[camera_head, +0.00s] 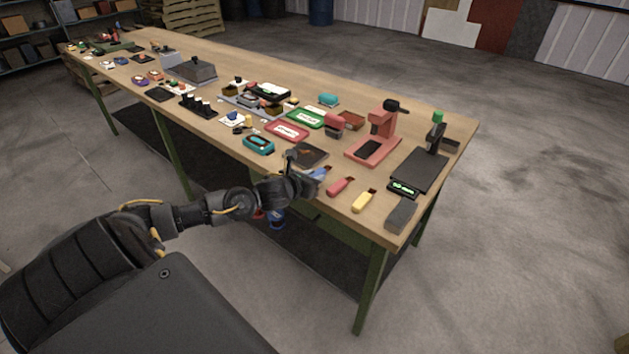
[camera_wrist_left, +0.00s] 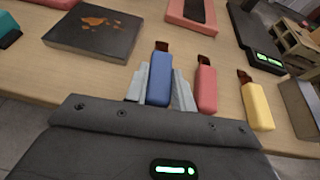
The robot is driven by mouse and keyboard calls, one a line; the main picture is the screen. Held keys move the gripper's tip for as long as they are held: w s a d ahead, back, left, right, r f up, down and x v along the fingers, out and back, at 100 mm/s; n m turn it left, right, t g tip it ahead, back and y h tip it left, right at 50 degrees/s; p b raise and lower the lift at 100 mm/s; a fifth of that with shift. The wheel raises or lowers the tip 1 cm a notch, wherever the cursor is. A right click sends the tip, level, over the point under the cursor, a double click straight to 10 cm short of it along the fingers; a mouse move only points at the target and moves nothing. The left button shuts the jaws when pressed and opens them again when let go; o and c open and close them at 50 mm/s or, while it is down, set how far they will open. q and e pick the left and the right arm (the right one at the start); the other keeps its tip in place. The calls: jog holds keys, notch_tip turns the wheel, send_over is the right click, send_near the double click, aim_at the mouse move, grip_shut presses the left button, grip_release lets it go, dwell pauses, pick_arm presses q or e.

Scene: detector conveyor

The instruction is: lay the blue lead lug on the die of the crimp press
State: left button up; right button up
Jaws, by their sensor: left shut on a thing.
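The blue lead lug (camera_wrist_left: 158,80), a blue block with a brown tip, is between the two pale fingers of my left gripper (camera_wrist_left: 160,84), which is shut on it. In the head view the blue lug (camera_head: 319,173) shows partly past my left gripper (camera_head: 312,176) at the table's near edge. The red crimp press (camera_head: 382,123) stands further back and right, with a dark die plate (camera_head: 370,149) on its base. Part of the red base (camera_wrist_left: 192,12) also shows at the top of the wrist view. My right gripper is not in view.
A red lug (camera_wrist_left: 206,88) and a yellow lug (camera_wrist_left: 257,106) lie right of the blue one. A dark stained plate (camera_wrist_left: 95,31) is at left. A black scale (camera_head: 420,168) with a green display stands right of the press. Trays (camera_head: 287,130) lie further left.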

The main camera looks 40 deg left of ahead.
pick_arm(q)
jog(key=s+r, duration=1.1)
jog(key=s, duration=0.3)
jog(key=shift+d+r, duration=0.25)
jog(key=shift+r, duration=0.15)
jog(key=shift+a, duration=0.1)
